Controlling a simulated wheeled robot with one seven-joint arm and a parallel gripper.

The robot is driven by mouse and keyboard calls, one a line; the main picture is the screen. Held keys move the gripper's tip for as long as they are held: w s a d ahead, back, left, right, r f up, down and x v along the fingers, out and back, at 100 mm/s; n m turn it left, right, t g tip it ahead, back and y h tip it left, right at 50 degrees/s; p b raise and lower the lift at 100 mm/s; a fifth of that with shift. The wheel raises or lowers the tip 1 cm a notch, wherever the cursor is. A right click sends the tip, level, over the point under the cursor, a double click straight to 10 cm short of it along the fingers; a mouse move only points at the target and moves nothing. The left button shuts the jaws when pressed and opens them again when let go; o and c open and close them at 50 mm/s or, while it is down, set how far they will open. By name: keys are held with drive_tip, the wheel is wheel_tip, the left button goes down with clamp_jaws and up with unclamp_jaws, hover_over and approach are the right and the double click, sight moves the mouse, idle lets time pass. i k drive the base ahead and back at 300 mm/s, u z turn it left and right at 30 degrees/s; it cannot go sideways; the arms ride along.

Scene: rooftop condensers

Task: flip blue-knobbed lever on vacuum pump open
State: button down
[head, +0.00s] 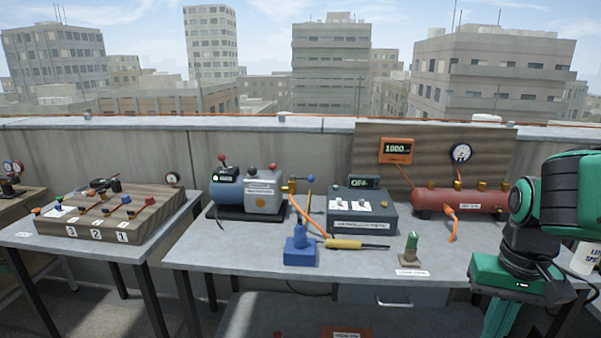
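The vacuum pump (262,192) stands at the back left of the middle table, with a blue motor end and a grey body on a dark base. A brass fitting (291,186) is at its right side. The blue-knobbed lever (310,180) is just right of this fitting, its blue ball on top and a thin stem below. Its exact angle is too small to tell. Other knobs, red and dark, stand on top of the pump. My green arm is at the far right, well away from the pump. I cannot make out any gripper fingers.
An orange hose (299,212) runs from the pump's fitting. A red tank (470,199) lies further right. The front left tabletop is clear.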

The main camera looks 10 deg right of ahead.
sight(311, 178)
drive_tip(key=u, duration=0.3)
drive_tip(key=i, duration=1.3)
drive_tip(key=z, duration=0.1)
